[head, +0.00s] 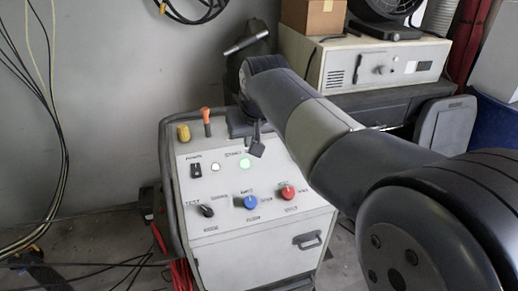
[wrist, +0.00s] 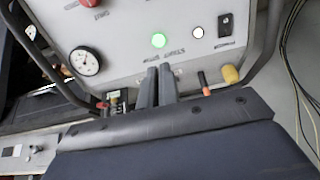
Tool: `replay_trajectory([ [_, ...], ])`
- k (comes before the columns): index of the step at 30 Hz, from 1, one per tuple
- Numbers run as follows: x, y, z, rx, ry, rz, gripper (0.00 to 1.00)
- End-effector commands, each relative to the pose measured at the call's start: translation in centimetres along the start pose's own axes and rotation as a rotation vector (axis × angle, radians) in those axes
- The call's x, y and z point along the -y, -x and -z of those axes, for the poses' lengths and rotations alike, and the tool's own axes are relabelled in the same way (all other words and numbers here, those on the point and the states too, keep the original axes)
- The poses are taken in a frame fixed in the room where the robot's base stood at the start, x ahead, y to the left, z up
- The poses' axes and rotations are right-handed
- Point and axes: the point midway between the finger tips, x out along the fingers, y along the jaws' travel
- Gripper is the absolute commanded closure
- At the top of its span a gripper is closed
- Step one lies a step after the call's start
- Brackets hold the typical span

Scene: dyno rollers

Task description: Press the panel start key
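The grey control panel (head: 222,218) slopes on top of a cabinet. A round green lit button (head: 244,163) and a smaller white lit button (head: 215,167) sit in its upper row, near a label that seems to read START/STOP. The green button also shows in the wrist view (wrist: 159,40), just beyond my fingertips. My gripper (head: 256,145) is above the panel's upper edge, close to the green button. In the wrist view its two fingers (wrist: 157,73) lie close together with nothing between them. They look apart from the button, though the exact gap is unclear.
A black rocker switch (head: 196,171), black selector (head: 206,211), blue knob (head: 250,202) and red knob (head: 288,192) share the panel. An orange-tipped lever (head: 206,118) and yellow knob (head: 184,133) stand at its back edge. A dial gauge (wrist: 85,62) shows in the wrist view.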

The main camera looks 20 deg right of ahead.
Motion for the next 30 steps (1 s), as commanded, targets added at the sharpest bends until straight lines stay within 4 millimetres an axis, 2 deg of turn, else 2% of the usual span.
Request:
replay_trajectory([
  [12,0.0,-0.1,0.5,-0.007,-0.001,0.0,1.0],
  [17,0.0,-1.1,0.4,-0.004,-0.001,0.0,1.0],
  [20,0.0,-2.6,0.3,-0.001,-0.001,0.0,1.0],
  [30,0.0,-9.9,0.4,-0.002,-0.001,0.0,1.0],
])
